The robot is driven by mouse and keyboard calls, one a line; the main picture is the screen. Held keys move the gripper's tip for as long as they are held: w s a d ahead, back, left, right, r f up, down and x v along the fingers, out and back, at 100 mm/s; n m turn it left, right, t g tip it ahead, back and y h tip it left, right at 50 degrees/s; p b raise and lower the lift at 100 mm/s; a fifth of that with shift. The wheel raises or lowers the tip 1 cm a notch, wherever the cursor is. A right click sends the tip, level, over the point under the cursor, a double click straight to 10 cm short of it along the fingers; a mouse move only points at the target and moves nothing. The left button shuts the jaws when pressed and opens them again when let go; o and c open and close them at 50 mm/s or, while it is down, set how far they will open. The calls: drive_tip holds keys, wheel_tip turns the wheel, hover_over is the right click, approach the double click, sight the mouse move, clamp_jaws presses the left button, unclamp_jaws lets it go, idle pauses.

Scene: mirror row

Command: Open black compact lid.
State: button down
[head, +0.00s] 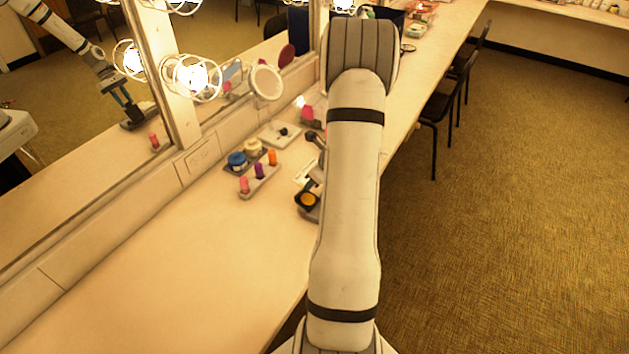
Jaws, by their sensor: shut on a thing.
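The black compact (308,201) sits on a grey base on the counter, just left of my arm. Its round yellow-orange pan shows inside a black rim, so it is at least partly open. My arm hides its right side, and the angle of the lid cannot be made out.
Left of the compact stand a tray with pink, purple and orange lipsticks (259,178) and a blue jar (237,160). A round vanity mirror (266,82) and lit bulbs (191,75) are by the wall mirror. The near counter (170,275) is clear. Black chairs (445,105) stand right.

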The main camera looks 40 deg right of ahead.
drive_tip(key=c, duration=1.1)
unclamp_jaws()
drive_tip(key=shift+r, duration=0.1)
drive_tip(key=v, duration=0.7)
drive_tip(key=shift+s+r, duration=0.2)
drive_tip(key=shift+r, duration=0.05)
